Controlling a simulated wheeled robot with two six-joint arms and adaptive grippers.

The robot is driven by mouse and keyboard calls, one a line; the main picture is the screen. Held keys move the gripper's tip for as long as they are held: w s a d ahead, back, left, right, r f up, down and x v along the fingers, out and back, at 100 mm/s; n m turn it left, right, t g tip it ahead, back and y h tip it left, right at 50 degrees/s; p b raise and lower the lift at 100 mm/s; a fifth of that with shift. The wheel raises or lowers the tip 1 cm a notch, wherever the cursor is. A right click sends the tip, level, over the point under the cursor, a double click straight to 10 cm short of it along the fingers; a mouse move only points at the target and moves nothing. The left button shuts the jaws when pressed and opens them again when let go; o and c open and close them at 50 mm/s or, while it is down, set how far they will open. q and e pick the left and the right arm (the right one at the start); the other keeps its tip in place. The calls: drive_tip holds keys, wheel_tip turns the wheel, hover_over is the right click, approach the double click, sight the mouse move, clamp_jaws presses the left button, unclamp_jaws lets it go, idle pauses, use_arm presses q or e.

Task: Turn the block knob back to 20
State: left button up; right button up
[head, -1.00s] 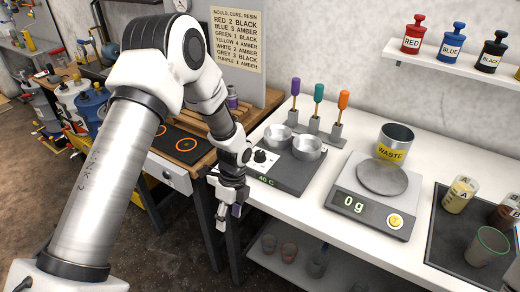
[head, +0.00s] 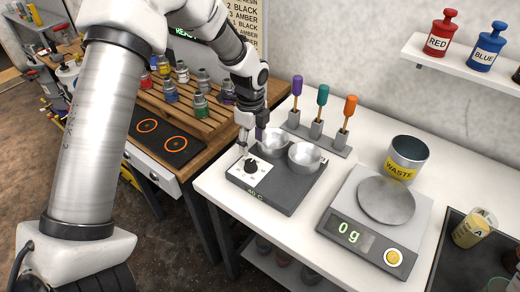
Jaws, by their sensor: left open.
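The heating block (head: 291,195) is a dark grey box on the white bench with two metal cups (head: 305,156) in its top. Its black knob (head: 251,166) sits on a white dial plate at the block's left front corner. The green display (head: 255,193) on its front appears to read 40 C. My left gripper (head: 250,146) points down just above and behind the knob, open, with its fingers close to the knob and the left cup. I cannot tell whether a finger touches the knob. My right gripper is not in view.
Three stirrers with purple, teal and orange handles (head: 349,105) stand in a rack behind the block. A scale (head: 374,220) reading 0 g and a waste cup (head: 407,158) are to the right. A wooden rack with several small bottles (head: 201,106) is at the left.

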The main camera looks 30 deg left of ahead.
sight(250, 163)
use_arm(q)
drive_tip(key=f, duration=0.1)
drive_tip(key=s+f, duration=0.1)
drive_tip(key=s+f+p, duration=0.1)
drive_tip(key=shift+f, duration=0.4)
drive_tip(key=f, duration=0.1)
drive_tip(key=w+f, duration=0.1)
drive_tip(key=shift+f, duration=0.35)
drive_tip(key=shift+w+f, duration=0.15)
drive_tip(key=shift+f, duration=0.15)
drive_tip(key=shift+s+r, duration=0.15)
drive_tip(key=shift+s, duration=0.15)
drive_tip(key=c, duration=0.5)
clamp_jaws()
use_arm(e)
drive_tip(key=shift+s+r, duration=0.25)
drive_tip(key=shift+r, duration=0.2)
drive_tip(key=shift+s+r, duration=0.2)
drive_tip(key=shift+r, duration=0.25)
